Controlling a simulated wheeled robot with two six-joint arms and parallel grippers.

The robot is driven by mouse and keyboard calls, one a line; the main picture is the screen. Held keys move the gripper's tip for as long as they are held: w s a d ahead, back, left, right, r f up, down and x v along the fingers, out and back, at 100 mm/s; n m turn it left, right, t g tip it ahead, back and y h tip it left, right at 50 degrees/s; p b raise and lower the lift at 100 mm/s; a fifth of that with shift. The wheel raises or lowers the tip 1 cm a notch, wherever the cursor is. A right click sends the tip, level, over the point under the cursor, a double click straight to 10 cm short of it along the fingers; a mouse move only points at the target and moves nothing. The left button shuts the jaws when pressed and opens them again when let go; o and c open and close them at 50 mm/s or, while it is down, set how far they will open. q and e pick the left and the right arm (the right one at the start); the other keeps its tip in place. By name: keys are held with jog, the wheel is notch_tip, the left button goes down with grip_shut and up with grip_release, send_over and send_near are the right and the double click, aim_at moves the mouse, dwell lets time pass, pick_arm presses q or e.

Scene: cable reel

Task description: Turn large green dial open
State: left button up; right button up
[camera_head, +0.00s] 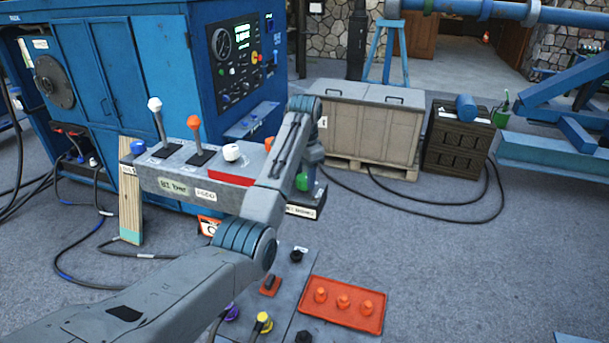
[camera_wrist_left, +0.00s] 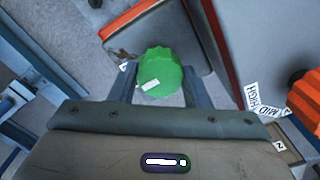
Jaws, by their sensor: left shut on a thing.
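The large green dial (camera_wrist_left: 160,72) shows in the left wrist view between the two fingers of my left gripper (camera_wrist_left: 158,90). The gripper is shut on it, with a finger on each side. A white mark shows on the dial's lower left. In the head view, a small part of the green dial (camera_head: 303,182) shows beside my left arm at the right end of the grey control box (camera_head: 215,182). My left arm hides much of that end. My right gripper is not in view.
The box carries a white lever (camera_head: 155,106), an orange lever (camera_head: 194,124) and a white knob (camera_head: 231,152). A blue machine (camera_head: 150,65) stands behind. A floor-level panel with an orange plate (camera_head: 341,305) lies in front. A beige crate (camera_head: 368,122) stands back right.

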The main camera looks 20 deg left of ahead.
pick_arm(q)
jog(key=shift+w+r, duration=0.1)
jog(key=shift+r, duration=0.1)
dwell(0.3)
jog(key=o, duration=0.9)
jog(key=shift+o, duration=0.5)
jog(key=shift+f, duration=0.1)
